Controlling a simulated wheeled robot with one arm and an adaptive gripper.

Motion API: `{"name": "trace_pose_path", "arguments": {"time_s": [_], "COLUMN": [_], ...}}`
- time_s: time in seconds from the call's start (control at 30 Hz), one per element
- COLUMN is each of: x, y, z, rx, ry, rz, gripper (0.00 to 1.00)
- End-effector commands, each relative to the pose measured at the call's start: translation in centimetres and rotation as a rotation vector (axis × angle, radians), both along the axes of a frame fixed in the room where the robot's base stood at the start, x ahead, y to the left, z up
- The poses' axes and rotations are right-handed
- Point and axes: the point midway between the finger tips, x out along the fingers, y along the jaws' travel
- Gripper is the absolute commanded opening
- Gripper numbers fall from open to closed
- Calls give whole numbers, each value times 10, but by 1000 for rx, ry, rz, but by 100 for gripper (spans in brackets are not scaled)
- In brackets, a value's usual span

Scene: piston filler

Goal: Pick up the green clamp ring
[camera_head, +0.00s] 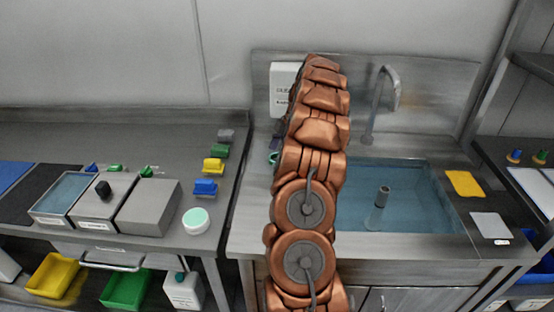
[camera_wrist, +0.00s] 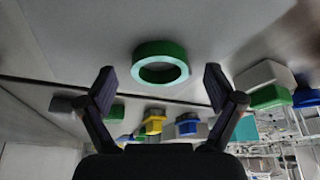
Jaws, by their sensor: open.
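The green clamp ring (camera_wrist: 143,49) shows in the wrist view, ahead of my fingers and centred between them. Its outer wall is dark green and its rim is pale mint, around an open middle. It appears to rest on a grey surface. My gripper (camera_wrist: 160,80) is open, with a dark finger at each side and nothing between the pads. The ring is apart from both fingers. In the head view my copper arm hides most of the gripper area. A small teal curved piece (camera_head: 274,157) shows at the arm's left edge; I cannot tell if it is the ring.
A sink basin (camera_head: 425,205) with a tap (camera_head: 374,105) lies right of my arm. On the left bench stand yellow (camera_head: 213,165) and blue (camera_head: 205,187) blocks, a round mint-topped piece (camera_head: 196,220) and a grey box (camera_head: 149,208). A white panel (camera_head: 283,85) stands behind my arm.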

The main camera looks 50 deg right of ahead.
Motion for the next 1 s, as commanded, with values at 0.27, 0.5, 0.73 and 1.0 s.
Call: {"name": "trace_pose_path", "arguments": {"time_s": [0.27,0.5,0.73,1.0], "x": [0,0,0,1], "y": [0,0,0,0], "z": [0,0,0,3], "rx": [0,0,0,-1], "ry": [0,0,0,-1], "rz": [0,0,0,1], "gripper": [71,46,25,25]}}
